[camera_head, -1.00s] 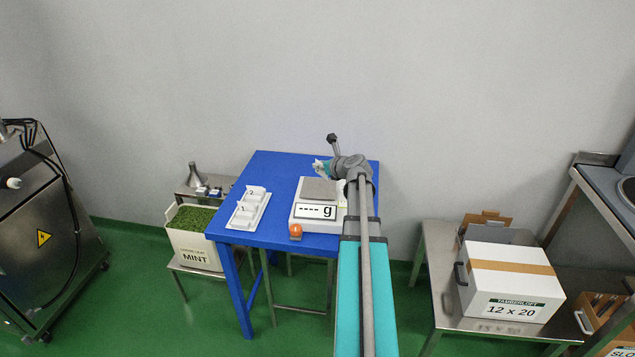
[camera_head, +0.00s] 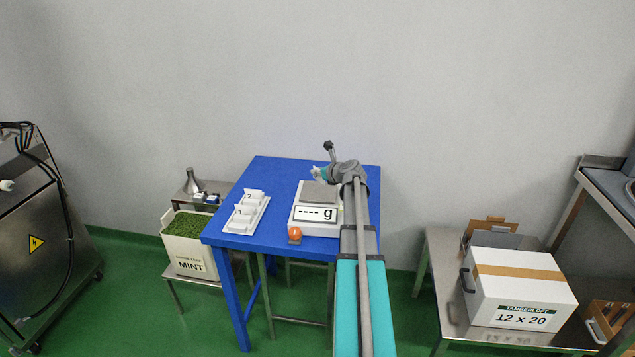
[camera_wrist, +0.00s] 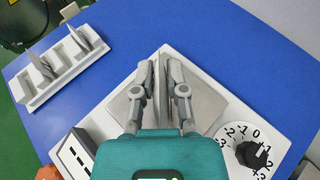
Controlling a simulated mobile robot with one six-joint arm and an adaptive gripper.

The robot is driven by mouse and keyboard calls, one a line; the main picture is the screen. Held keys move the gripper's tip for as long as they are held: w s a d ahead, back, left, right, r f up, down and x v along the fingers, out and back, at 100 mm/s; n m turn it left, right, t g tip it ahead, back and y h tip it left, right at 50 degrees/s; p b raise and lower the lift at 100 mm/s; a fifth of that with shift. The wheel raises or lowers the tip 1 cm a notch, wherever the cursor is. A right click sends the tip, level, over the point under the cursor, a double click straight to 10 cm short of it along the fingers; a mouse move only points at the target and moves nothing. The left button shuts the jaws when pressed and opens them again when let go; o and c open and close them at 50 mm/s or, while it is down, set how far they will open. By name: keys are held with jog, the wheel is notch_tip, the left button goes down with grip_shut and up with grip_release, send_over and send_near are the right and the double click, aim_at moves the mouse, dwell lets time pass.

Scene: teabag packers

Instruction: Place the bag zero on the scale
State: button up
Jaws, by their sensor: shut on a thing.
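My gripper (camera_wrist: 157,85) is shut on a thin pale bag (camera_wrist: 159,70), seen edge-on between the fingers in the wrist view. Its label is hidden there. In the head view my gripper (camera_head: 319,173) is small and sits by the back of the scale (camera_head: 318,230). In the wrist view the fingers are over the scale's grey square plate (camera_wrist: 205,105). I cannot tell whether the bag touches the plate. The scale's display (camera_head: 315,213) reads dashes and "g".
A white slotted tray (camera_head: 238,229) with bags marked 1 and 2 stands left of the scale. The scale has a numbered dial (camera_wrist: 252,154) beside the plate. An orange button (camera_head: 295,234) is at the scale's front left. The blue table (camera_head: 275,170) is clear behind the tray.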

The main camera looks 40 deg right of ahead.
aim_at(317, 180)
jog(key=shift+w+d+f+b, duration=0.15)
jog(key=shift+w+f+b, duration=0.1)
jog(key=shift+f+b, duration=0.2)
jog(key=shift+w+d+f+b, duration=0.1)
jog(key=shift+f+b, duration=0.6)
jog(key=shift+b, duration=0.05)
jog(key=shift+f+b, duration=0.85)
jog(key=shift+f, duration=0.05)
jog(key=shift+f, duration=0.15)
jog(key=o, duration=0.6)
